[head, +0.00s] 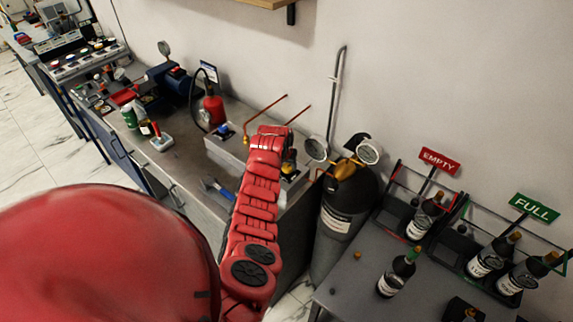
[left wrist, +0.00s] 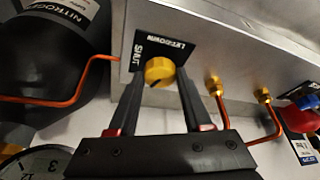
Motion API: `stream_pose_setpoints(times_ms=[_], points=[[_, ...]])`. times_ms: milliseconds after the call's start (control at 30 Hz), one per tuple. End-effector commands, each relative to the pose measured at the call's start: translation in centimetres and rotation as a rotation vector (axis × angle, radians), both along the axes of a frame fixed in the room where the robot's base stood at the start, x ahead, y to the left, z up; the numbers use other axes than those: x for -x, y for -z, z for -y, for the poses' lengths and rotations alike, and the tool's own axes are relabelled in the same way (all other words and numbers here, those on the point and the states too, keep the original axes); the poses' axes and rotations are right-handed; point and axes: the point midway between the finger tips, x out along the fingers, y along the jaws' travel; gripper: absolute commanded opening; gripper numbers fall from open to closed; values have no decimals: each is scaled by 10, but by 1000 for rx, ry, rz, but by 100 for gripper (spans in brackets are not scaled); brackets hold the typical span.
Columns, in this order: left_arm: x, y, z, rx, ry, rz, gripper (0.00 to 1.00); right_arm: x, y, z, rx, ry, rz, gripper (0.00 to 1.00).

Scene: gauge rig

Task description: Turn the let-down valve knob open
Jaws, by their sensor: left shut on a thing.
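The let-down valve knob (left wrist: 158,71) is a round yellow knob on the face of a grey metal box (left wrist: 240,62). A black label (left wrist: 174,44) behind it reads LETDOWN and SHUT. A small dark mark shows low on the knob. My left gripper (left wrist: 160,78) is shut on the knob, one dark finger on each side. In the head view my red left arm reaches over the bench to the box (head: 222,150) and hides the knob.
Copper pipes (left wrist: 219,100) run from brass fittings beside the knob. A dark nitrogen cylinder (head: 345,212) with gauges (head: 368,152) stands right of the bench. A red extinguisher-like bottle (head: 213,108) stands behind.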

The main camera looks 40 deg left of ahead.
Motion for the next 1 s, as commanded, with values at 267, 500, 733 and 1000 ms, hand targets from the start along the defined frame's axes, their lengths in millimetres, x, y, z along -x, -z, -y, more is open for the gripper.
stream_pose_setpoints(times_ms=[267, 500, 733, 1000], points=[[-2, 2, 2, -1, -217, 3, 0, 0, 16, 0, 0, 0, 0, 50], [-1, 2, 2, 0, -345, 1, 0, 0, 26, 0, 0, 0, 0, 50], [-1, 1, 2, 1, -400, -1, 0, 0, 30, 0, 0, 0, 0, 50], [-1, 1, 2, 2, -413, -2, 0, 0, 31, 0, 0, 0, 0, 50]])
